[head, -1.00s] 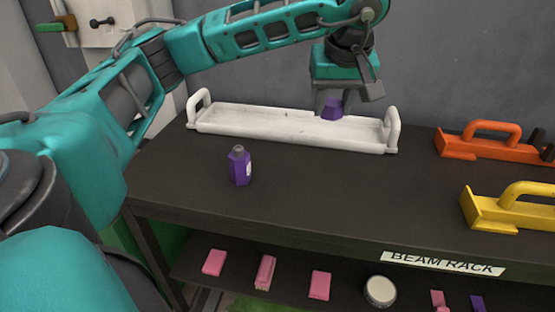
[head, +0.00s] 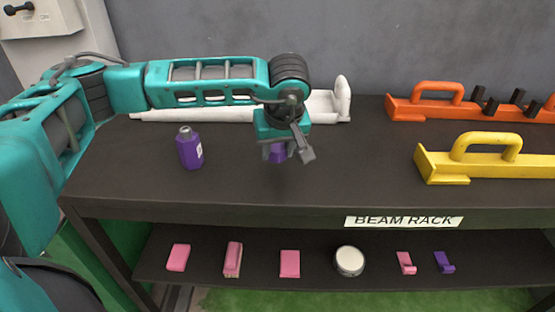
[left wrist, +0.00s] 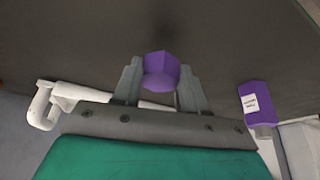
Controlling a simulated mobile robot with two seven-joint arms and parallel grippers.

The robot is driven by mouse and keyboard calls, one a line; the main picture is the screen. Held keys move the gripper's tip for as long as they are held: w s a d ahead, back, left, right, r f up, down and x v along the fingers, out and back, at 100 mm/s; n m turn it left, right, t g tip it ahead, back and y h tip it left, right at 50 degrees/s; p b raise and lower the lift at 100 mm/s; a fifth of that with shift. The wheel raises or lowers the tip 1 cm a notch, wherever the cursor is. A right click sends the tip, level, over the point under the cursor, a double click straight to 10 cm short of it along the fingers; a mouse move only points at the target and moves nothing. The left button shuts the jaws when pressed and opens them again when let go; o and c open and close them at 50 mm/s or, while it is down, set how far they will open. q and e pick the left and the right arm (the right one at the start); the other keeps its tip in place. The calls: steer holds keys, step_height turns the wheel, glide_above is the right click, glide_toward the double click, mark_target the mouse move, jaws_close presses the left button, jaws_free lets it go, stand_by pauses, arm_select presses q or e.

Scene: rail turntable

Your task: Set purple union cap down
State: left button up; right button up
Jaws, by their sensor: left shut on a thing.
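The purple union cap (head: 279,153) is a small faceted purple piece between the fingers of my left gripper (head: 278,150). In the left wrist view the cap (left wrist: 161,72) sits between the two grey fingers of the gripper (left wrist: 160,85), which is shut on it. The cap appears to be held above the surface, but the exact gap is hard to tell. My right gripper is not in view.
A purple bottle (head: 190,148) with a grey top stands to the left. Orange (head: 420,108) and yellow (head: 485,163) handled beams lie at right. Pink blocks (head: 290,263) and a round tin (head: 349,261) sit on the lower shelf.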

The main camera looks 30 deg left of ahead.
mark_target(279, 155)
arm_select(q)
step_height(279, 155, down, 3)
steer(key=shift+r, duration=0.1)
steer(key=shift+f+b, duration=0.35)
steer(key=shift+b, duration=0.15)
